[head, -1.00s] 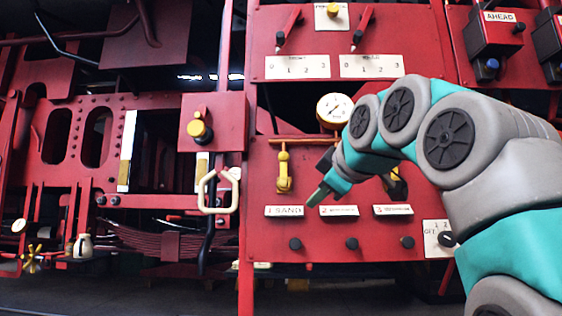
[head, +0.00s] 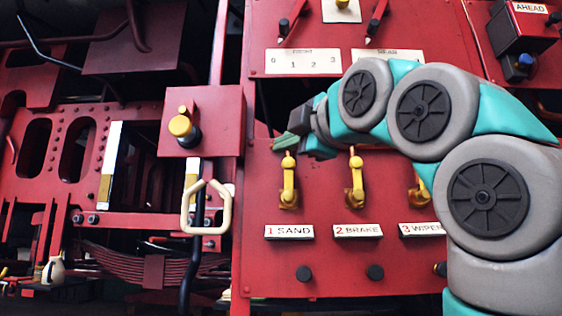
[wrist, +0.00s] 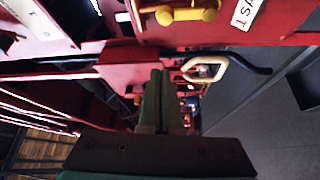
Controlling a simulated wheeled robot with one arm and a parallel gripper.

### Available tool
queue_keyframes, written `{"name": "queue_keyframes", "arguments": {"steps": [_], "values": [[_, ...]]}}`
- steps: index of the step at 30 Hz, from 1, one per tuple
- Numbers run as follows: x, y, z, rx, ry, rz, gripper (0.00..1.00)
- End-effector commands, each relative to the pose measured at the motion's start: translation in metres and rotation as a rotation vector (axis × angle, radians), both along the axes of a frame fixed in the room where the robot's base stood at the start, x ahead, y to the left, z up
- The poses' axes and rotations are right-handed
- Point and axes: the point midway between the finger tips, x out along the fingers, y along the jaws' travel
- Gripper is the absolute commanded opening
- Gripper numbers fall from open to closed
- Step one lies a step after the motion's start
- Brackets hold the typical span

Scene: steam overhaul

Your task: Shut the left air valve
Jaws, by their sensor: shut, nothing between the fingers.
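The left air valve is the yellow one (head: 289,186) above the "1 SAND" plate on the red panel. Its lever looks upright, with a round knob at the top. In the wrist view a yellow valve (wrist: 188,14) shows at the top edge beside the "1 SA" plate. My gripper (head: 282,143) is just above the knob in the head view, its green fingers pointing left and slightly down. In the wrist view the fingers (wrist: 162,75) lie together, with nothing between them. I cannot tell whether they touch the lever.
A second yellow valve (head: 354,178) stands above the "2 BRAKE" plate. A third (head: 421,190) is partly behind my arm. A cream looped handle (head: 207,206) and a red box with a yellow knob (head: 180,126) are to the left. Black knobs (head: 304,274) line the panel below.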

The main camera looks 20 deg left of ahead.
Motion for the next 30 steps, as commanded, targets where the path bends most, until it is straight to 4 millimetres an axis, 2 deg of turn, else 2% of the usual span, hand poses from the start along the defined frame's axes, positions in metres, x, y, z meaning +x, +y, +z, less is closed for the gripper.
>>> {"name": "queue_keyframes", "arguments": {"steps": [11, 21, 30], "values": [[0.005, 0.005, 0.001, 0.0, 0.003, 0.0, 0.0], [0.041, 0.037, 0.005, -0.001, 0.009, 0.0, 0.0], [0.065, 0.06, 0.01, -0.001, 0.006, 0.0, 0.0]]}}
